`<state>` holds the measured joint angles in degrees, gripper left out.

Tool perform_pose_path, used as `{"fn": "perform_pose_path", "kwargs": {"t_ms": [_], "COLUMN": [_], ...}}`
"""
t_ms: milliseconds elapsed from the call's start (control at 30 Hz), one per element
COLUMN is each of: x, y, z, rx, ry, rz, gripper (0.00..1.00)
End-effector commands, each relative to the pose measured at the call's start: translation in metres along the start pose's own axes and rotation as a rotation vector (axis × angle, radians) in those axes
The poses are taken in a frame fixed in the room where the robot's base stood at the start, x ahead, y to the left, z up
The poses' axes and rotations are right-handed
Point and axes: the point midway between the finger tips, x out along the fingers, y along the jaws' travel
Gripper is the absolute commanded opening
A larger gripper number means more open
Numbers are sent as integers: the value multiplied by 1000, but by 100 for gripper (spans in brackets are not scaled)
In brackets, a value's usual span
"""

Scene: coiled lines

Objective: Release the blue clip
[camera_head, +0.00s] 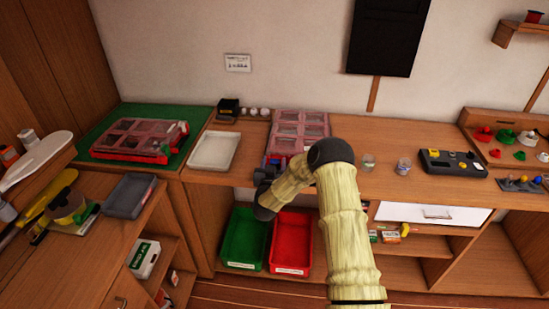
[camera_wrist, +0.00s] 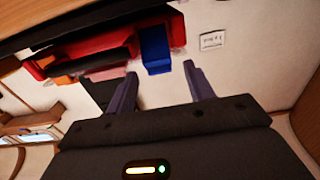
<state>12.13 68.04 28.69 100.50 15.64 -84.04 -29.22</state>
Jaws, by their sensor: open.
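A blue block-like piece, which looks like the blue clip (camera_wrist: 155,48), sits at the end of a red body (camera_wrist: 108,42) in the wrist view. My gripper (camera_wrist: 160,70) is open, its two fingers spread below the blue piece in the picture. The blue piece lies just beyond the fingertips, roughly between them; I cannot tell if it touches either finger. In the head view my bent arm hides much of the gripper, near the front of the middle pink-lidded case (camera_head: 302,124). The blue clip is not clearly identifiable there.
A white tray (camera_head: 214,151) is left of my arm on the counter. Green (camera_head: 243,241) and red (camera_head: 291,245) bins stand below. Another compartmented case (camera_head: 133,139) lies on a green mat at left. Small jars (camera_head: 404,166) and a black-yellow panel (camera_head: 450,163) are at right.

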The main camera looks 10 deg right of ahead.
Motion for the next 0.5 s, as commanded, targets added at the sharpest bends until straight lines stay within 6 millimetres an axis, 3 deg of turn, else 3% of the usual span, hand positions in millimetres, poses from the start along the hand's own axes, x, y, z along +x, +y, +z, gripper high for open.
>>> {"fn": "perform_pose_path", "kwargs": {"t_ms": [200, 500], "x": [22, 24], "y": [0, 0], "z": [0, 1], "rx": [1, 0], "ry": [0, -1], "rz": [1, 0], "gripper": [53, 53]}}
